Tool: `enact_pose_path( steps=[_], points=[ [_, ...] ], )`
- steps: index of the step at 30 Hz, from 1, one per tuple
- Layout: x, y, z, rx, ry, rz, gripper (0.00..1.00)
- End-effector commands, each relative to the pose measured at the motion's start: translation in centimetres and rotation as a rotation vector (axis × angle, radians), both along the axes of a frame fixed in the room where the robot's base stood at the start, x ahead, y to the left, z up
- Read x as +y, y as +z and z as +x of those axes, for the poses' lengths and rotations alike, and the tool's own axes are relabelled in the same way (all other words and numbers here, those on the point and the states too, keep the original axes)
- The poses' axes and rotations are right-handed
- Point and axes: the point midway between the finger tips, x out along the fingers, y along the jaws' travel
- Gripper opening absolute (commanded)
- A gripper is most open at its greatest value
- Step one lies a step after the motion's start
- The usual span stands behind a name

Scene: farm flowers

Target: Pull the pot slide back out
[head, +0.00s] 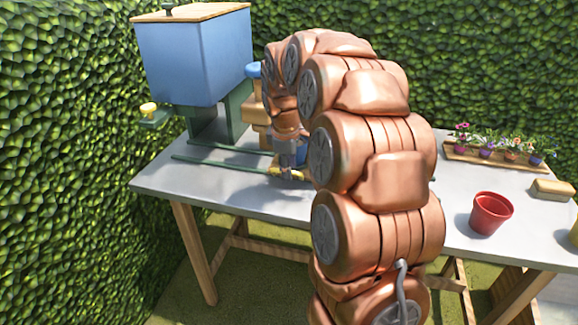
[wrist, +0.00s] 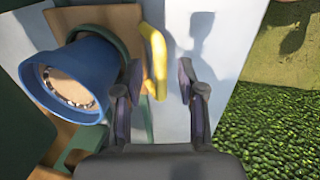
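The pot slide shows in the wrist view as a wooden board (wrist: 112,18) with a dark green ring around a blue pot (wrist: 85,65). The pot holds something brown with a pale, speckled rim around it. A yellow handle (wrist: 154,62) stands at the slide's edge. My gripper (wrist: 163,80) is open, with the handle between its fingers and closer to the left one. I cannot tell whether that finger touches it. In the head view my gripper (head: 288,150) is low over the table by the green rails (head: 228,168), and my arm hides much of the slide.
A blue hopper (head: 195,60) on a green stand, with a yellow knob (head: 149,109), stands at the table's back left. A red pot (head: 490,212), a wooden tray (head: 480,158) of several small potted flowers and a tan block (head: 553,190) are on the right. The front-left tabletop (head: 200,193) is clear.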

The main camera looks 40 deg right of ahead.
Motion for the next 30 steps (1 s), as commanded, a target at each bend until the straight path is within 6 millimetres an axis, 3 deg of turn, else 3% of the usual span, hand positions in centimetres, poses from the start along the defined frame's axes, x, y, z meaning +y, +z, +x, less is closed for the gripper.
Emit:
enact_pose_path(
  steps=[10,21,30],
  points=[
    [0.2,1.3,-0.1,-0.001,0.0,0.0,0.39],
    [1.1,8.1,-0.9,-0.005,0.0,-0.001,0.39],
    [1.6,11.4,-1.3,-0.004,-0.001,-0.001,0.39]
  ],
)
